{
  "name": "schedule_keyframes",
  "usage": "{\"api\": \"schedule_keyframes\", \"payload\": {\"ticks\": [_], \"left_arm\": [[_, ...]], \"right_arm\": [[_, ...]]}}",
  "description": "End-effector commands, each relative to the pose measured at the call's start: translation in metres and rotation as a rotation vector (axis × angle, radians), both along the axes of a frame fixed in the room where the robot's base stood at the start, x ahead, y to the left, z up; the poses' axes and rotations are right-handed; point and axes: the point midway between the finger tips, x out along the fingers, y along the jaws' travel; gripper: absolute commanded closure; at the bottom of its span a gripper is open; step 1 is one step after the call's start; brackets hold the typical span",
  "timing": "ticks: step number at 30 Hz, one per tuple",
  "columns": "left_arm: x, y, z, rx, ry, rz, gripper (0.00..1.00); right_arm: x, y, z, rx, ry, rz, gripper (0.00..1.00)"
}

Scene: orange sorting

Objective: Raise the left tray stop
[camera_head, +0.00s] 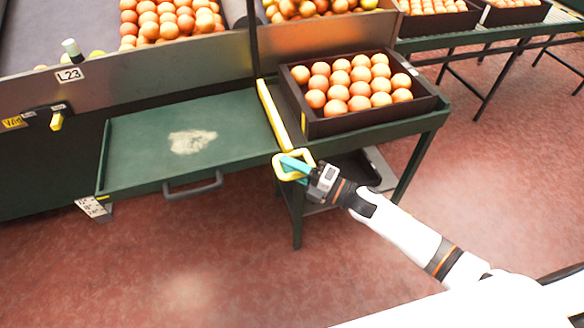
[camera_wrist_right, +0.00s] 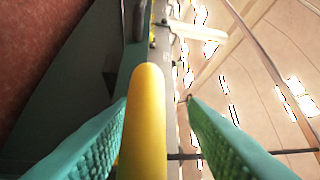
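A long yellow bar (camera_head: 273,115), which looks like the tray stop, lies along the edge between the empty green shelf (camera_head: 240,118) and the crate of oranges. At its front end is a yellow loop handle (camera_head: 278,172). My right gripper (camera_head: 290,164) is at this loop, its teal fingers overlapping it. In the right wrist view, a yellow rounded bar (camera_wrist_right: 145,120) lies between the two teal fingers (camera_wrist_right: 157,104). A gap shows on its right side, and the left finger is close to it; contact is unclear. My left gripper is not in view.
A dark crate (camera_head: 422,100) of oranges stands on the green stand, right of the bar. A black handle (camera_head: 193,187) juts from the shelf front. A black post (camera_head: 253,40) rises behind. The red floor (camera_head: 190,270) in front is clear.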

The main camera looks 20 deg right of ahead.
Motion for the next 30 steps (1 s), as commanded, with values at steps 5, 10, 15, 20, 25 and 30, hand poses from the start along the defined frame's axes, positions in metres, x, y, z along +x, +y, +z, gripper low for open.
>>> {"api": "schedule_keyframes", "payload": {"ticks": [5, 10, 15, 20, 25, 30], "left_arm": [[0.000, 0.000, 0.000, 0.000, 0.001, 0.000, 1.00], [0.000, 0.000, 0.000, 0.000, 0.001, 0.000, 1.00], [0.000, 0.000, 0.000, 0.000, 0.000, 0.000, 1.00], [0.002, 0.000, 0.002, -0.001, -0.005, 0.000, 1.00], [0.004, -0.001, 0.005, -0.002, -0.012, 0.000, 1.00], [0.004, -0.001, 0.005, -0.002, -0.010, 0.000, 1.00]], "right_arm": [[-0.002, -0.001, -0.001, -0.001, 0.002, 0.001, 0.62], [-0.017, -0.017, -0.006, -0.003, 0.004, 0.000, 0.62], [-0.042, -0.044, -0.011, -0.004, 0.005, 0.000, 0.62], [-0.063, -0.068, -0.015, -0.002, 0.005, 0.000, 0.62], [-0.076, -0.083, -0.017, 0.000, 0.001, 0.000, 0.62], [-0.080, -0.088, -0.017, 0.000, 0.000, 0.000, 0.62]]}}
